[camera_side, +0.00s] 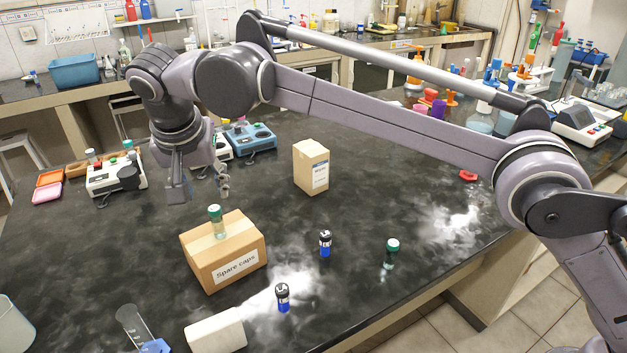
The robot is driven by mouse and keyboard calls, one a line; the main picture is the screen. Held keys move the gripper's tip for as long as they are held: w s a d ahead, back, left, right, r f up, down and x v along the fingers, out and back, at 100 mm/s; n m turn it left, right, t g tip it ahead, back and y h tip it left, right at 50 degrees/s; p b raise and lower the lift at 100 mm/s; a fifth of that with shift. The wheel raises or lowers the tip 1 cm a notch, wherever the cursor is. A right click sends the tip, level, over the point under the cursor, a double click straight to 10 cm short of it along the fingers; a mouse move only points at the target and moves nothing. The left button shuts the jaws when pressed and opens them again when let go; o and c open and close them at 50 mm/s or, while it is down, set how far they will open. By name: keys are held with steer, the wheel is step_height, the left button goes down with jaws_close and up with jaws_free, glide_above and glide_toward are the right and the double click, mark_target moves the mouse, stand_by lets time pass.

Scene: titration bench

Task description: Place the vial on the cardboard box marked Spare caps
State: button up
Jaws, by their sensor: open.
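A clear vial with a green cap (217,222) stands upright on top of the cardboard box (224,262), whose front label reads Spare caps. A second green-capped vial (391,254) stands upright on the dark bench to the right. My gripper (201,190) is open and empty, pointing down. In the picture it shows above and slightly left of the vial on the box, apart from it.
Two blue-and-black cylinders, one (325,243) and another (283,297), stand right of the box. A taller carton (311,167) stands behind. A white block (215,332) and a graduated cylinder (134,326) are in front. Hotplate-like devices (115,175) stand at back left.

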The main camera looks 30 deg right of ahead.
steer(key=s+d+r+n+t+y, duration=0.1)
steer(key=s+d+r, duration=0.15)
steer(key=d, duration=0.95)
steer(key=s+d+r+n, duration=0.1)
steer(key=s+d, duration=0.3)
steer(key=d, duration=0.9)
steer(key=s+d+f+n+t, duration=0.2)
steer(key=s+d+f, duration=1)
steer(key=s, duration=0.4)
steer(key=shift+d+f+y, duration=0.3)
steer(key=shift+d, duration=0.45)
